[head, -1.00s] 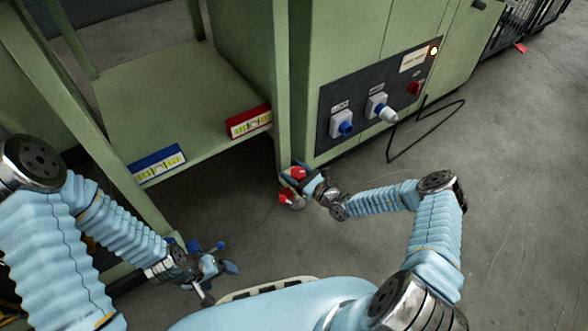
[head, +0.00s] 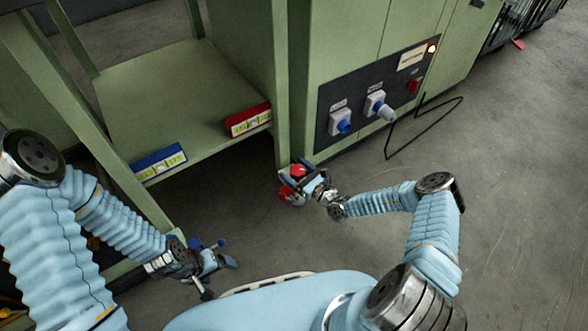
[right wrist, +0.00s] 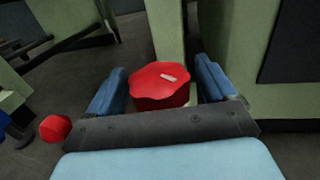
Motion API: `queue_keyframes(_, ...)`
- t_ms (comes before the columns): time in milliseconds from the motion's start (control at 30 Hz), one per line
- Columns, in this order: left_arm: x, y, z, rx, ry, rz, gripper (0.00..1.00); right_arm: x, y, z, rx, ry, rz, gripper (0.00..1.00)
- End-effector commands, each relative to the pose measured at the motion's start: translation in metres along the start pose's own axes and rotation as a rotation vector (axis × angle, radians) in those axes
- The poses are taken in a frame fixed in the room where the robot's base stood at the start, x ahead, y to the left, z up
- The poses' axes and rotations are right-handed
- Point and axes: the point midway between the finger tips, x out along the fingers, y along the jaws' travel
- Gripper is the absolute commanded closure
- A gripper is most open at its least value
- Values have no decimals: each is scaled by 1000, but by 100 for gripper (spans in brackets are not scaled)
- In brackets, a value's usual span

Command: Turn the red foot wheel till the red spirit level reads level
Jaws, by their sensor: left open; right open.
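The red foot wheel (right wrist: 158,84) is a lobed knob with a pale mark on top, at the foot of the green frame. It also shows in the head view (head: 298,170). My right gripper (right wrist: 164,82) is open, with one blue finger on each side of the wheel; I cannot tell whether they touch it. The red spirit level (head: 248,121) sits on the shelf's front edge at the right; its bubble is too small to read. My left gripper (head: 228,252) is open near the left leg, by a blue part (head: 196,243).
A blue spirit level (head: 158,162) sits on the shelf (head: 170,90) at the left. A smaller red knob (right wrist: 55,128) is left of the wheel. A panel with sockets (head: 375,100) and a black wire stand (head: 425,125) are at right.

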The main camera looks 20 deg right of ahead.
Motion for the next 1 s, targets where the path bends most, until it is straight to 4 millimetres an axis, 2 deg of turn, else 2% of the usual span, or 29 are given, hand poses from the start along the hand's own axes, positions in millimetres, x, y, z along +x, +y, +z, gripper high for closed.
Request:
queue_keyframes(300,-12,3,-1,-1,3,-2,17,-73,-1,1,0,3,-3,16)
queue_keyframes(500,-14,4,-1,-1,4,-3,17,-112,-1,0,-1,2,-2,16)
queue_keyframes(700,-15,4,-1,-1,5,-4,17,-129,0,0,-1,1,-1,16)
queue_keyframes(1000,-15,4,-1,-1,5,-4,17,-130,0,0,0,1,-1,16)
